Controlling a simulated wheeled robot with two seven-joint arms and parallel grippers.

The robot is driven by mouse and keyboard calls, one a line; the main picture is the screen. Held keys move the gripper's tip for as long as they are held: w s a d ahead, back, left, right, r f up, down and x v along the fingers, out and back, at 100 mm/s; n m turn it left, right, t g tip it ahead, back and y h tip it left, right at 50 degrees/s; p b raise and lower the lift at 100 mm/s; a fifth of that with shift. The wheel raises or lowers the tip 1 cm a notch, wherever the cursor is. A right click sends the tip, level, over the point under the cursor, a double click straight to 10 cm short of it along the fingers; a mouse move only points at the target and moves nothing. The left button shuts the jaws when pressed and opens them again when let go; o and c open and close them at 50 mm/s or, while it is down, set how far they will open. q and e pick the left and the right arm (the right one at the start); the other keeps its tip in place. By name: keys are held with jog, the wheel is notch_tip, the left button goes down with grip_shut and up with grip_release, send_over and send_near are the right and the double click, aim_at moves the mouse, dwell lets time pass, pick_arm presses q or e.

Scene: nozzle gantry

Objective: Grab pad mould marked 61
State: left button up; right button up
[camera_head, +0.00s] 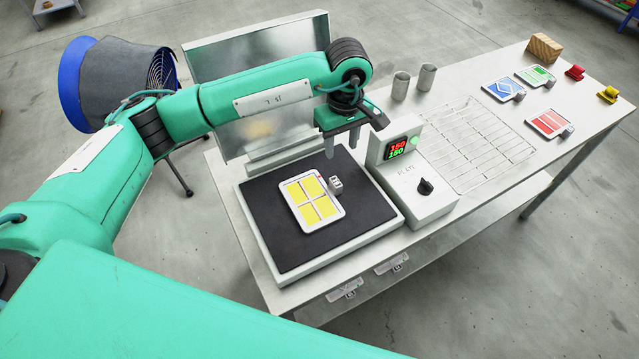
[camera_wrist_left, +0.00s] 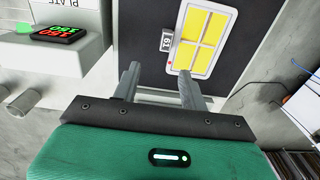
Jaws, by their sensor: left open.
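A pad mould (camera_head: 312,203) with a white frame and yellow panels lies flat on the black hot plate (camera_head: 352,232). A small tag at its edge appears to read 61 in the left wrist view, where the mould (camera_wrist_left: 203,40) is at the top. My left gripper (camera_head: 341,145) is open and empty, above the rear part of the plate and apart from the mould. In the left wrist view its fingers (camera_wrist_left: 159,72) point toward the plate, with the tag just beyond them. My right gripper is not in view.
A control box (camera_head: 425,195) with a display reading 150 twice stands right of the plate. An empty wire rack (camera_head: 475,145) lies beyond it. Blue (camera_head: 503,90), green (camera_head: 535,76) and red (camera_head: 549,123) moulds lie at the right. Two metal cups (camera_head: 400,86) and an upright metal panel (camera_head: 255,80) stand behind.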

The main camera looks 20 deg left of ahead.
pick_arm(q)
jog(key=p, duration=0.2)
send_over(336, 182)
jog(key=f, duration=0.4)
jog(key=shift+d+f, duration=0.25)
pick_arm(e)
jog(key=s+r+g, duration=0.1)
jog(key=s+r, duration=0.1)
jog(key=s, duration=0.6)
pick_arm(q)
jog(key=shift+w+f, duration=0.15)
jog(key=shift+f, duration=0.4)
jog(key=shift+w+f, duration=0.15)
jog(key=shift+f, duration=0.35)
jog(key=shift+s+a+f+p, duration=0.15)
jog(key=shift+s+f+p, duration=0.1)
jog(key=shift+f+p, duration=0.5)
notch_tip(336, 182, down, 4)
jog(key=shift+a+r+p, duration=0.1)
jog(key=shift+r+p, duration=0.05)
jog(key=shift+p, duration=0.9)
grip_shut()
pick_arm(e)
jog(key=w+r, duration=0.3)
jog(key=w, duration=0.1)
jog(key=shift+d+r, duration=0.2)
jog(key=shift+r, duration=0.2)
